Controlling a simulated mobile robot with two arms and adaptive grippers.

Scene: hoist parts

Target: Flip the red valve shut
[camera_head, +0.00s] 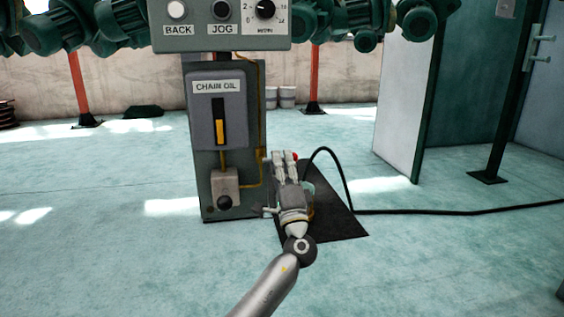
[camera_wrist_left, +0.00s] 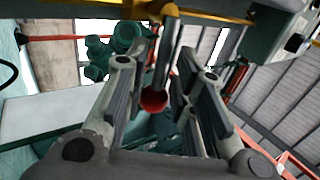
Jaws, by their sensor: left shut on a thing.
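The red valve shows only as a small red bit (camera_head: 296,156) beside my left gripper's fingertips in the head view; the gripper hides the rest. In the left wrist view its round red end (camera_wrist_left: 154,101) sits between the fingers, with a grey metal stem running up from it. My left gripper (camera_head: 285,157) is at the right side of the green pedestal, low down, shut on the red valve. Its fingers also frame the left wrist view (camera_wrist_left: 163,75). My right gripper is in neither view.
The pedestal (camera_head: 231,165) carries a chain oil box (camera_head: 217,108) and a control panel (camera_head: 222,38) with knobs. A black mat (camera_head: 335,222) lies on the floor, and a black hose (camera_head: 450,212) runs off to the right.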

